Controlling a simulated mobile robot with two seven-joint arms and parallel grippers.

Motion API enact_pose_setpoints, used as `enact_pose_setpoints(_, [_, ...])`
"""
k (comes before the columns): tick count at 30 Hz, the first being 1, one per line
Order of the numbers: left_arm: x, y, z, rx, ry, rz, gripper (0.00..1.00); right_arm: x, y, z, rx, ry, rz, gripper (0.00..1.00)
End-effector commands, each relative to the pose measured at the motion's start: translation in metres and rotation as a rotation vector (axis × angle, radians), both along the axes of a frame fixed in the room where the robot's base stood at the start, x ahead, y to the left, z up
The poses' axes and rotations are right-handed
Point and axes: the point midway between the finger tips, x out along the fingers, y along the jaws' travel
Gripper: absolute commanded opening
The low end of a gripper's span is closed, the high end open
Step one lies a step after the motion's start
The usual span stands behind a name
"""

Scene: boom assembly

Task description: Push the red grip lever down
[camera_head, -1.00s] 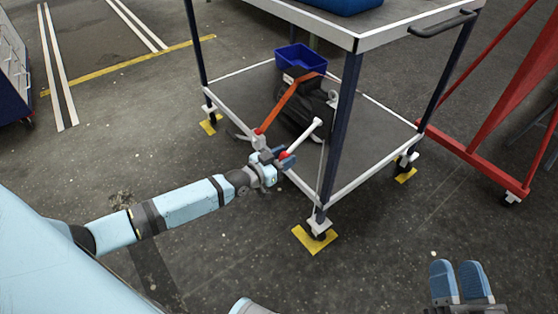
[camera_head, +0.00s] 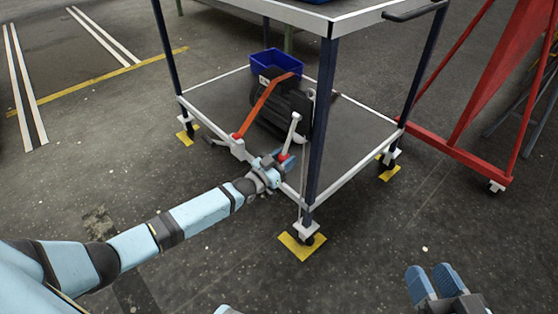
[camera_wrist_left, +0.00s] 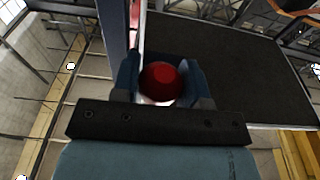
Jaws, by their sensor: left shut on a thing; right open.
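The lever with the red grip is a pale grey arm (camera_head: 293,130) on the near side of a dark machine (camera_head: 284,108) on the cart's lower shelf. It slopes down steeply to a red round grip (camera_wrist_left: 162,83) at the shelf's front edge. My left gripper (camera_head: 272,168) is shut on this red grip, which sits between its fingers in the left wrist view. Fingers hide part of the grip in the head view. A longer orange-red lever (camera_head: 264,103) stands to its left, apart from my gripper. My right gripper (camera_head: 434,283) is open and empty, low at right.
The cart's front post (camera_head: 321,125) stands just right of my left gripper. A blue bin (camera_head: 277,64) sits behind the machine. The right part of the lower shelf (camera_head: 352,140) is bare. A red frame (camera_head: 480,90) stands at right.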

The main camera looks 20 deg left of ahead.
Motion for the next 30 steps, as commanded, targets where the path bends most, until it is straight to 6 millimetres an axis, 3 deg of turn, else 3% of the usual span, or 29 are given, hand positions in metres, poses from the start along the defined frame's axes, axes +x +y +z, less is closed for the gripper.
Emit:
enact_pose_setpoints(21, [0.0094,-0.0043,-0.0035,0.001,0.003,0.0,0.0,0.0015,-0.0009,0.0012,-0.008,-0.018,0.001,0.44])
enact_pose_setpoints(22, [0.0094,-0.0043,-0.0035,0.001,0.003,0.0,0.44,0.0015,-0.0009,0.0012,-0.009,-0.019,0.001,0.44])
enact_pose_setpoints(24, [0.0095,-0.0042,-0.0033,0.001,0.002,0.0,0.6,0.0015,-0.0009,0.0013,-0.009,-0.019,0.001,0.44])
enact_pose_setpoints(30, [0.0095,-0.004,-0.0028,0.0,0.001,0.0,0.63,0.0015,-0.0008,0.0013,-0.008,-0.018,0.001,0.44])
